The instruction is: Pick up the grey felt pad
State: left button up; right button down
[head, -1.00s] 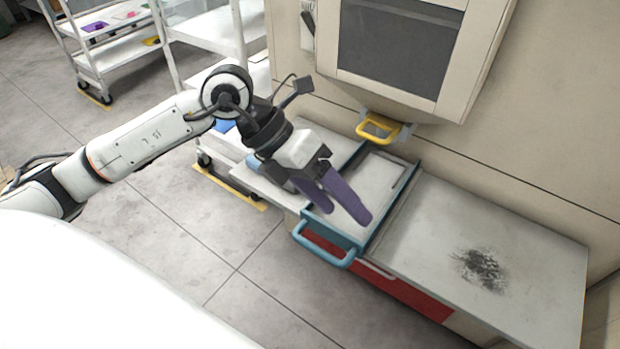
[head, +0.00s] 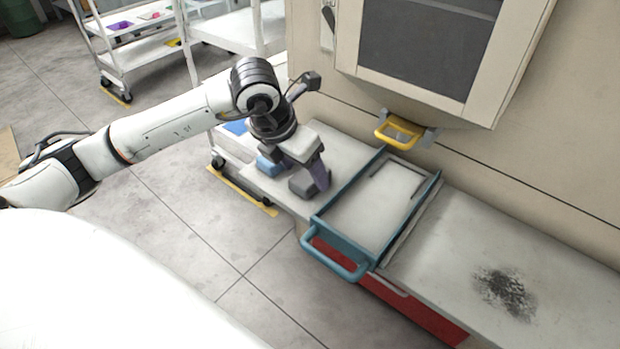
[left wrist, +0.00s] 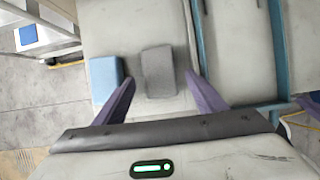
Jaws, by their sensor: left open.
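The grey felt pad (head: 302,187) is a small dark grey block on the pale worktop, left of the blue-framed tray. It also shows in the left wrist view (left wrist: 157,72), centred just ahead of the gap between my fingers. My left gripper (head: 310,181) is open and points down at the pad. In the left wrist view its purple fingers (left wrist: 160,78) stand apart, one toward each side of the pad. Whether they touch it I cannot tell. A blue block (head: 267,166) lies just left of the pad, close to the left finger in the left wrist view (left wrist: 106,78).
A tray (head: 341,241) with a teal frame and handle stands right of the pad. A dark smudge (head: 505,292) marks the worktop farther right. A yellow handle (head: 399,133) sits on the wall under a cabinet (head: 476,98). White shelf carts stand at the back left.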

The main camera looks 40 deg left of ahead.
aim_at(306, 176)
pick_arm(q)
jog(key=shift+x, duration=1.2)
jog(key=c, duration=1.1)
notch_tip(306, 176, up, 10)
jog(key=shift+r+p, duration=0.1)
jog(key=shift+p, duration=0.6)
jog(key=shift+c, duration=0.2)
